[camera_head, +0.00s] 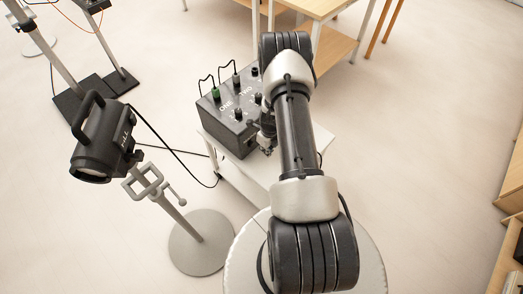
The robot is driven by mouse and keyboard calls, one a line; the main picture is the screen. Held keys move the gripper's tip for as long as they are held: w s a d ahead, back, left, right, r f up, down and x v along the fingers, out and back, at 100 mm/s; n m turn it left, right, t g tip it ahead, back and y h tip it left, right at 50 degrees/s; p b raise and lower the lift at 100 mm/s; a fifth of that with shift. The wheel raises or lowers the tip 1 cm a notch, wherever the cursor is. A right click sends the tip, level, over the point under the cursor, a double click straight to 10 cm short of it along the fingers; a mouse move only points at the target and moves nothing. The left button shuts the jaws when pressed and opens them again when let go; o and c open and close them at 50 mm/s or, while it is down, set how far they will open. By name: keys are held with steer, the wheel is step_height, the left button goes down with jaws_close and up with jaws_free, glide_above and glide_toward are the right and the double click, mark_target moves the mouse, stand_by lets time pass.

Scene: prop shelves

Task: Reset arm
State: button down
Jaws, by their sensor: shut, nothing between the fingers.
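My arm reaches up the middle of the head view from my round base. My gripper (266,146) is small and dark at the arm's far end, partly hidden behind the arm link. It points down beside the right front of a dark grey control box (238,142). I cannot tell whether it touches the box. The gripper is shut and holds nothing visible. The box has several knobs, a green plug, looped black cables and the words ONE and TWO on top.
The box stands on a small white table (309,160). A black lamp (103,140) on a clamp stand (203,245) is at the left, with a cable on the floor. Black stand feet are at the upper left, wooden furniture (343,45) behind.

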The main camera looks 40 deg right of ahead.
step_height(320, 180, up, 6)
steer(key=s+p, duration=0.1)
steer(key=s, duration=0.1)
steer(key=shift+d+p, duration=0.2)
steer(key=shift+p, duration=0.15)
steer(key=shift+s, duration=0.15)
